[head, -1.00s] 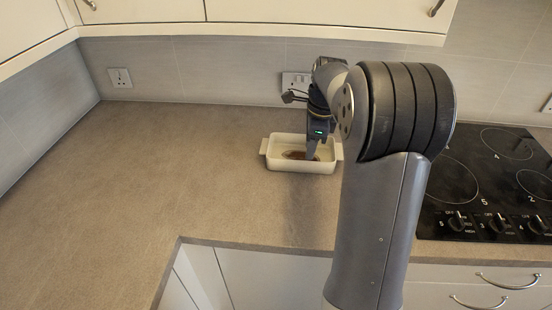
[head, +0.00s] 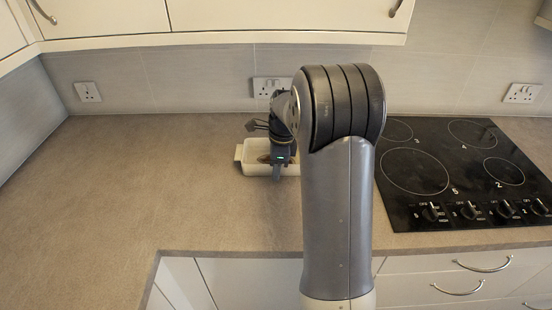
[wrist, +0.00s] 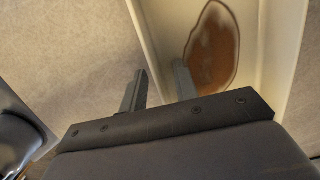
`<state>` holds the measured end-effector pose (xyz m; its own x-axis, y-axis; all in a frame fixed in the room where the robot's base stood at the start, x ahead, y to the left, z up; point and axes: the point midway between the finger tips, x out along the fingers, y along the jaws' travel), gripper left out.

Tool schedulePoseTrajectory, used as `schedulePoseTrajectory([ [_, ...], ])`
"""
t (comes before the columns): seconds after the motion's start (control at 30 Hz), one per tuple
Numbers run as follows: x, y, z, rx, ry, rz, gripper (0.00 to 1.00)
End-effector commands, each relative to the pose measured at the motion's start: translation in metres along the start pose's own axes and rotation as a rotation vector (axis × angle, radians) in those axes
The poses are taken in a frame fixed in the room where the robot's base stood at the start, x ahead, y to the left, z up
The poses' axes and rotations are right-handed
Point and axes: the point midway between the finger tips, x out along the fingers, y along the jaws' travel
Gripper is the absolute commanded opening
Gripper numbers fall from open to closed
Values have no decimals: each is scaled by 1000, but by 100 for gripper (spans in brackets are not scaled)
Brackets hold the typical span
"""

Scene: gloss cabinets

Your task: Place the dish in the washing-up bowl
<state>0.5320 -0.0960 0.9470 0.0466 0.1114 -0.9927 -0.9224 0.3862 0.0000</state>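The dish (head: 254,170) is a small white rectangular dish with a handle at its left end, on the counter left of the hob. My arm hides its right end. In the wrist view the dish (wrist: 168,32) has a brown patch on its inside. My gripper (head: 279,167) points down at the near side of the dish. In the wrist view my gripper (wrist: 160,70) has one finger outside the dish wall and one inside, with the wall between them. I cannot tell whether the fingers press on the wall. No washing-up bowl is in view.
A black hob (head: 455,175) with knobs lies to the right. The counter (head: 150,180) left of the dish is clear. Wall cabinets (head: 220,18) hang above, and sockets (head: 268,87) are on the tiled wall behind. Drawers are below the counter edge.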

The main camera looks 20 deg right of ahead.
Motion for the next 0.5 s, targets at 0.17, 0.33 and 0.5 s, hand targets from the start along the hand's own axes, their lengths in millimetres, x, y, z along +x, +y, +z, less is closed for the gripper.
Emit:
schedulePoseTrajectory([
  [0.17, 0, 0, 0, 0, 0, 0, 16],
  [0.33, 0, 0, 0, 0, 0, 0, 2],
  [0.5, 0, 0, 0, 0, 0, 0, 0],
])
